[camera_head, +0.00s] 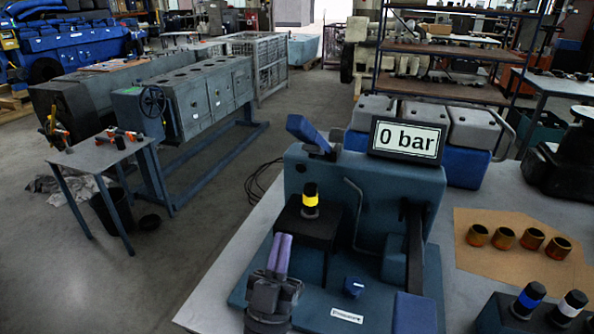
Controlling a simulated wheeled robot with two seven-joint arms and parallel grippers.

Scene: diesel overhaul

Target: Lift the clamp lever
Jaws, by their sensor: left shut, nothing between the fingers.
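A blue lever (309,134), which looks like the clamp lever, sticks up and leans left at the top left of the teal test rig (325,185). A black nozzle piece with a yellow band (310,200) stands upright on a dark block below it. My left gripper (281,240) is in front of the rig at its left, with its purple fingers pointing up and away. The fingers are shut together and empty, apart from the blue lever. My right gripper is not in view.
A display reading "0 bar" (407,140) tops the rig. A dark arm (413,245) and a blue pad (414,312) are at its right. Several brown rings (503,238) lie on cardboard (480,262). Banded black pieces (528,300) stand at the lower right. The grey tabletop (225,285) is clear at left.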

